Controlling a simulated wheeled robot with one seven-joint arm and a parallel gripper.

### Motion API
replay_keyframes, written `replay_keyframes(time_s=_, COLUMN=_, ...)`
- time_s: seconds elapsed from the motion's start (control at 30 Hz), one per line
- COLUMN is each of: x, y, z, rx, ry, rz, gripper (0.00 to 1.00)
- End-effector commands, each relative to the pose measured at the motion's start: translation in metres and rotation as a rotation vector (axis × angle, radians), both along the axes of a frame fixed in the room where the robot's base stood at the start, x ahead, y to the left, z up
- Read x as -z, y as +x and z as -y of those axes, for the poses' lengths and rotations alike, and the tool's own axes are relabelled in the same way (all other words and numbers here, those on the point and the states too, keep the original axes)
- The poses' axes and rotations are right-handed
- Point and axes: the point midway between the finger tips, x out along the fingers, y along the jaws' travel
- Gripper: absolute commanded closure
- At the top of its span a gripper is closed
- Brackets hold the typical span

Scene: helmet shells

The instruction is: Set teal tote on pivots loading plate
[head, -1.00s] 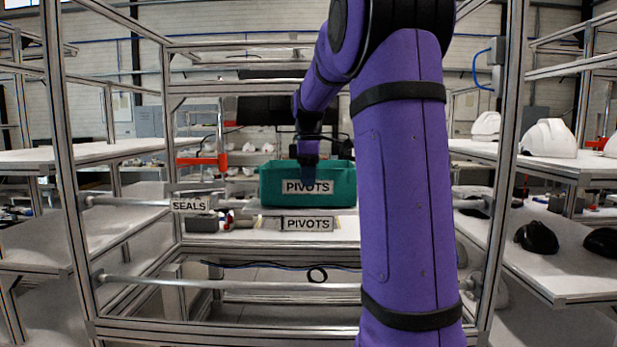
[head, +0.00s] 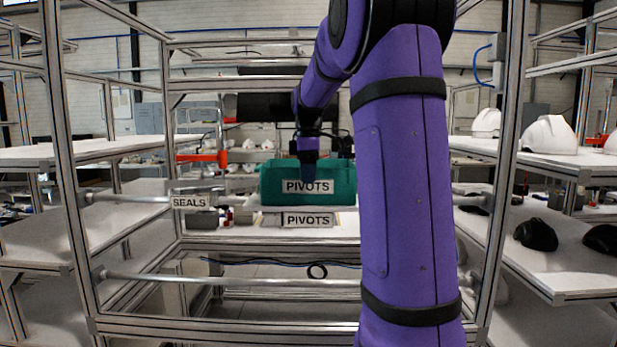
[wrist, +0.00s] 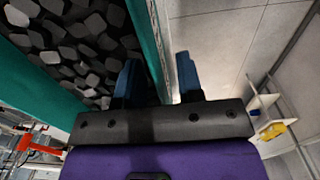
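The teal tote (head: 330,173), with a PIVOTS label on its front, is at the middle of the rack in the head view. In the wrist view its teal wall (wrist: 150,42) runs between my two fingers, and dark grey blocks fill it. The arm partly covers the gripper in the head view. The pivots loading plate (head: 345,222) is the pale shelf by the lower PIVOTS sign (head: 308,220), just below the tote. I cannot tell whether the tote touches it.
A SEALS sign (head: 190,202) hangs left of the tote, with small items beside it. Metal rack posts (head: 68,170) stand left and right, and a horizontal rail (head: 230,282) crosses low in front. White helmets (head: 548,135) and dark shells (head: 536,234) lie on right shelves.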

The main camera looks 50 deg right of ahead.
Motion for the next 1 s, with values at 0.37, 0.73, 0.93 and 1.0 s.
replay_keyframes(time_s=0.37, x=-0.068, y=0.001, z=0.0, rx=0.0, ry=-0.004, rz=0.005, gripper=0.66)
replay_keyframes(time_s=0.73, x=-0.1, y=0.0, z=0.0, rx=0.0, ry=-0.002, rz=0.003, gripper=0.66)
replay_keyframes(time_s=0.93, x=-0.101, y=0.0, z=0.0, rx=0.0, ry=-0.002, rz=0.003, gripper=0.66)
replay_keyframes(time_s=1.0, x=-0.101, y=-0.001, z=-0.003, rx=0.005, ry=-0.002, rz=0.007, gripper=0.66)
